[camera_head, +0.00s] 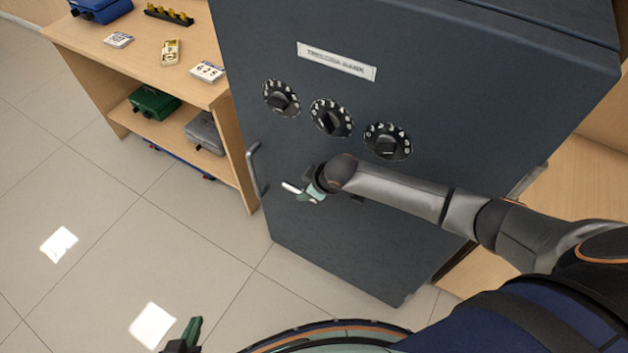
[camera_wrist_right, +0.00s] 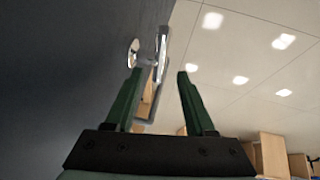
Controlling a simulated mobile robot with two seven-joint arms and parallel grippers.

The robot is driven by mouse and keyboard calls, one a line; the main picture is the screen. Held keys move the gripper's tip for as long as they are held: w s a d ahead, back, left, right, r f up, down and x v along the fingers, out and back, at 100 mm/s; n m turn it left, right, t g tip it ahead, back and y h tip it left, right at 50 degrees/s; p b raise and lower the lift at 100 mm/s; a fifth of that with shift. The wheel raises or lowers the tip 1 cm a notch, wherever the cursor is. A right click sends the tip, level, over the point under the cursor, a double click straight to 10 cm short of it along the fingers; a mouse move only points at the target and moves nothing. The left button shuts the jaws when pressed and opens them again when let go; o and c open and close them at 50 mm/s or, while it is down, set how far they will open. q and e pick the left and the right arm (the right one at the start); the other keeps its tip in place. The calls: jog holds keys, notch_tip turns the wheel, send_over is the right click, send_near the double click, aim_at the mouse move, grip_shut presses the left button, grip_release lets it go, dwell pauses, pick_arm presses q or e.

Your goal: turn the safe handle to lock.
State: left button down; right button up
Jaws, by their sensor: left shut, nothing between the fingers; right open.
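The dark blue-grey safe (camera_head: 440,100) stands with its door facing me. A silver safe handle (camera_head: 291,187) shows as a short bright piece below the dials. In the right wrist view, the silver handle (camera_wrist_right: 163,45) stands off the door on a round base, just past the fingertips and toward the left finger. My right gripper (camera_head: 308,190) is open at the handle; its green fingers (camera_wrist_right: 160,75) point at it. I cannot tell whether they touch it. My left gripper (camera_head: 192,332) is shut and empty at the bottom edge, away from the safe.
Three black dials (camera_head: 331,118) sit above the handle. A grey vertical pull bar (camera_head: 254,170) is at the door's left edge. A wooden shelf (camera_head: 235,150) with boxes and cash bundles stands close on the left. The tiled floor (camera_head: 120,220) is clear.

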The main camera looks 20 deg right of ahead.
jog(key=shift+v, duration=2.65)
jog(key=shift+f, duration=0.1)
jog(key=s+a+f+m+t+y, duration=0.1)
jog(key=s+a+f+m, duration=0.15)
jog(key=s, duration=0.35)
jog(key=s+a+f+m+t+y, duration=0.1)
jog(key=s+a+f+m, duration=0.1)
jog(key=s+a, duration=0.3)
jog(key=s+d+f+m+t+h, duration=0.1)
jog(key=s+d, duration=0.5)
jog(key=s, duration=0.2)
jog(key=shift+s+d+f+m+t+h, duration=0.15)
jog(key=shift+d+f+m+t+h, duration=0.15)
jog(key=shift+f+m, duration=0.1)
jog(key=shift+c, duration=0.3)
